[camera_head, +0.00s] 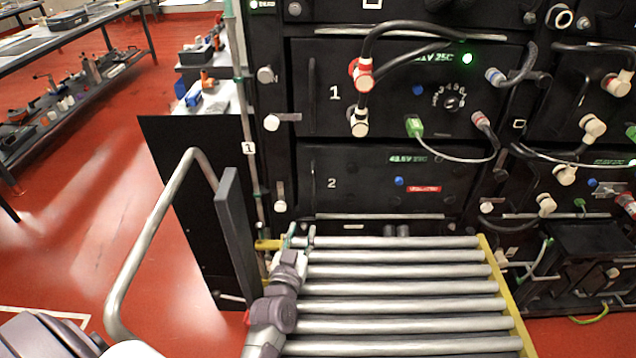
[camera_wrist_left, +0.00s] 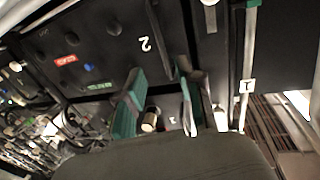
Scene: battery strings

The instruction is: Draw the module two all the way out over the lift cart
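Module two (camera_head: 372,190) is a black box marked 2, sitting in the rack behind the roller deck. It has a blue knob, a red label and a dark vertical handle (camera_head: 313,178) at its left. The lift cart (camera_head: 400,303) has silver rollers and yellow side rails, stands against the rack below module two, and its deck is empty. My left gripper (camera_head: 297,238) is at the deck's far left corner, below the handle. In the left wrist view its green-edged fingers (camera_wrist_left: 158,104) are apart, with module two's face (camera_wrist_left: 100,45) beyond them. My right gripper is not in view.
Module one (camera_head: 390,90), with thick cables and connectors, is above module two. More cabled modules (camera_head: 575,105) stand at the right. The cart's bent tube handle (camera_head: 150,235) and a dark panel (camera_head: 185,175) are at the left. Open red floor (camera_head: 90,180) lies farther left.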

